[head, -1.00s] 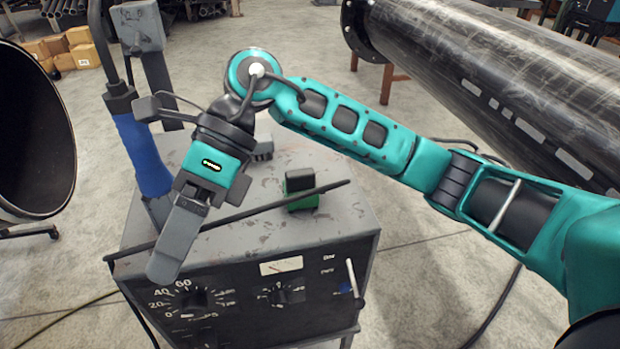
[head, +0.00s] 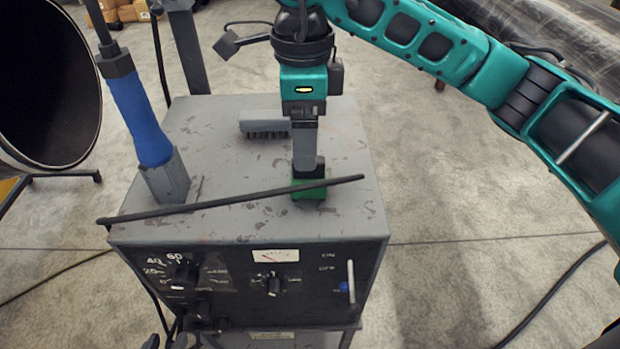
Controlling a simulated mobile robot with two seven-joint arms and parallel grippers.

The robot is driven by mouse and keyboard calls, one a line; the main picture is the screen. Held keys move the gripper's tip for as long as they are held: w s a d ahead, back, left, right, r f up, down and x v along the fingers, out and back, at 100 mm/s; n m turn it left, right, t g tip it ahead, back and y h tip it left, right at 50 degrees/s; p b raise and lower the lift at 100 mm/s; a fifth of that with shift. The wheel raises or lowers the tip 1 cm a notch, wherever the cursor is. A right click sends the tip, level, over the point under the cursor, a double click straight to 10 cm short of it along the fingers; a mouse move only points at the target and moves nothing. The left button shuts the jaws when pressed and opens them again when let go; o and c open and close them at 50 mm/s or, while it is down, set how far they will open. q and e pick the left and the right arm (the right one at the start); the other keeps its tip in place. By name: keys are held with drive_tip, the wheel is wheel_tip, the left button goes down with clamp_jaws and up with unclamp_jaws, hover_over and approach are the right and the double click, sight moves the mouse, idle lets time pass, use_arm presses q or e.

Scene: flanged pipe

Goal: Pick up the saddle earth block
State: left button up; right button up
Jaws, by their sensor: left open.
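A small block with a green base and a black upper part (head: 310,192), which I take for the saddle earth block, sits on top of the grey welding machine (head: 225,220). My left gripper (head: 307,165) points straight down over it, with the fingertips at its black upper part. The jaws are open, seen nearly edge-on, so I cannot tell whether a finger touches the block. The gripper hides part of the block. My right gripper is not in view.
A thin dark rod (head: 240,199) lies across the machine top and crosses the block in this view. A grey bristled brush-like piece (head: 263,122) lies behind. A blue-handled tool (head: 140,120) stands in a holder at left. A large black pipe end (head: 45,85) is further left.

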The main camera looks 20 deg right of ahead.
sight(308, 174)
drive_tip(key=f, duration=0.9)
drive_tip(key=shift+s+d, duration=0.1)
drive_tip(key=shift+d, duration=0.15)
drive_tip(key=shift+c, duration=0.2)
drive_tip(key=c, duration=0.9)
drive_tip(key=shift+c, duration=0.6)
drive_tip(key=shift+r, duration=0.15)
